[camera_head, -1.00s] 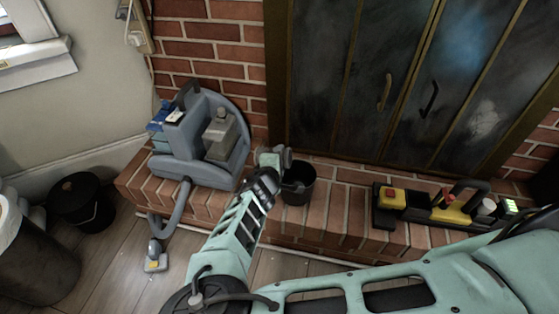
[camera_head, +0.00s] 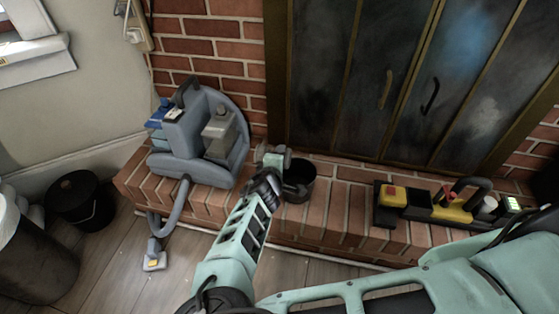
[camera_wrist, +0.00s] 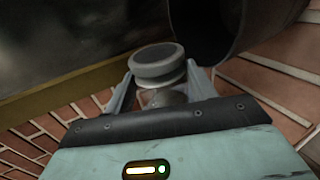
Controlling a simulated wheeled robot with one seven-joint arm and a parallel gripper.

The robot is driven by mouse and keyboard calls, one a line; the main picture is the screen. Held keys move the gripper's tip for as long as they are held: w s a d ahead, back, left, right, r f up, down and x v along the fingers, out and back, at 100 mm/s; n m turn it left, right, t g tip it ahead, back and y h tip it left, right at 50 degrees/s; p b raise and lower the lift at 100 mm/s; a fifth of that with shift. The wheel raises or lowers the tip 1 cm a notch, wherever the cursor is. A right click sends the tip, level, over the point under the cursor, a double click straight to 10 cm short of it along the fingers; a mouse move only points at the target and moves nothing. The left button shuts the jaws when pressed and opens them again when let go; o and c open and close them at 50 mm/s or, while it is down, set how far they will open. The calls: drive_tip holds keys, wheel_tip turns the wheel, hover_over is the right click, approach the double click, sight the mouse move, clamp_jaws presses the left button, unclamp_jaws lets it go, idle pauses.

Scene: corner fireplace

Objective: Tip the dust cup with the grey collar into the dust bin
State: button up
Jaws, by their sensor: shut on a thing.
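My gripper (camera_head: 274,160) is at the brick ledge, shut on a small dust cup. In the wrist view the cup (camera_wrist: 160,98) sits between my two fingers (camera_wrist: 160,92), with a round grey collar (camera_wrist: 158,62) on top. A black open bin (camera_head: 304,182), which looks like the dust bin, stands on the ledge just right of my gripper. Its dark wall also shows in the wrist view (camera_wrist: 215,30), beside and beyond the cup. The cup is at the bin's left rim; I cannot tell whether they touch. The cup's contents are hidden.
A grey vacuum-like machine (camera_head: 185,140) with a clear container (camera_head: 219,132) stands left on the ledge, its hose reaching the floor. A black-and-yellow tool (camera_head: 447,206) lies right. Dark metal doors (camera_head: 400,80) rise behind. A lidded black bucket (camera_head: 80,200) stands on the floor.

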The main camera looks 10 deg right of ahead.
idle(0.3)
drive_tip(key=shift+m, duration=0.3)
drive_tip(key=shift+r+y, duration=0.1)
drive_tip(key=shift+y, duration=0.3)
drive_tip(key=shift+m, duration=0.4)
drive_tip(key=shift+d+r+b, duration=0.1)
drive_tip(key=shift+d+b, duration=0.05)
drive_tip(key=shift+b, duration=0.15)
